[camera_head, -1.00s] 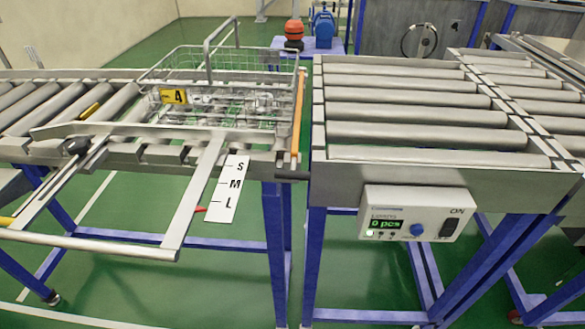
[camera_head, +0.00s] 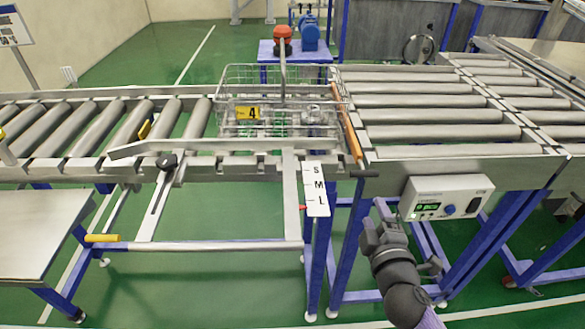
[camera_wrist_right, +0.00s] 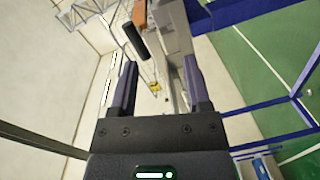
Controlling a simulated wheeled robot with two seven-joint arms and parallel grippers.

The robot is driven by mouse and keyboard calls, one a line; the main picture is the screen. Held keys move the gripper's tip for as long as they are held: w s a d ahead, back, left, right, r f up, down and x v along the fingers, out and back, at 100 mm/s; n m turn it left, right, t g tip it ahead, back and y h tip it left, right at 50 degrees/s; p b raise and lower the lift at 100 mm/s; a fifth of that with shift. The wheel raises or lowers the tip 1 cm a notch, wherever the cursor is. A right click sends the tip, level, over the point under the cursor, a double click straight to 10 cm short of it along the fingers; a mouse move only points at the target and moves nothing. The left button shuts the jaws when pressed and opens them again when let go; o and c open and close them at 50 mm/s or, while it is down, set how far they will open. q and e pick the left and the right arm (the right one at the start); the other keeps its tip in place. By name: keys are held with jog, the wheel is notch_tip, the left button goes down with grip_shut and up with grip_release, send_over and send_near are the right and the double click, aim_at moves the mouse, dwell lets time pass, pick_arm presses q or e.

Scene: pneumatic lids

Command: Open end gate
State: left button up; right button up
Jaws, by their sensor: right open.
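The end gate is an orange bar (camera_head: 347,122) lying across the junction between the left roller conveyor and the right one. A short black handle (camera_head: 366,174) sticks out at its near end. In the right wrist view the handle (camera_wrist_right: 135,40) lies beyond the fingers, left of the middle, with a bit of the orange bar (camera_wrist_right: 139,12) above it. My right gripper (camera_head: 377,222) is below and in front of the handle, apart from it. Its two fingers (camera_wrist_right: 160,75) are spread with nothing between them. My left gripper is not in view.
A wire basket (camera_head: 235,75) with a yellow tag 4 sits left of the bar. A control box (camera_head: 447,197) hangs just right of my right gripper. An S-M-L scale plate (camera_head: 316,189) is to the left. The floor in front is clear.

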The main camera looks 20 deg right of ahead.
aim_at(363, 167)
jog(key=shift+t, duration=0.5)
jog(key=w+r, duration=0.1)
jog(key=w, duration=0.2)
jog(key=w+d+r, duration=0.1)
jog(key=w, duration=0.2)
jog(key=w+r+b, duration=0.1)
jog(key=w, duration=0.3)
jog(key=shift+d, duration=0.4)
grip_shut()
jog(key=shift+f, duration=0.1)
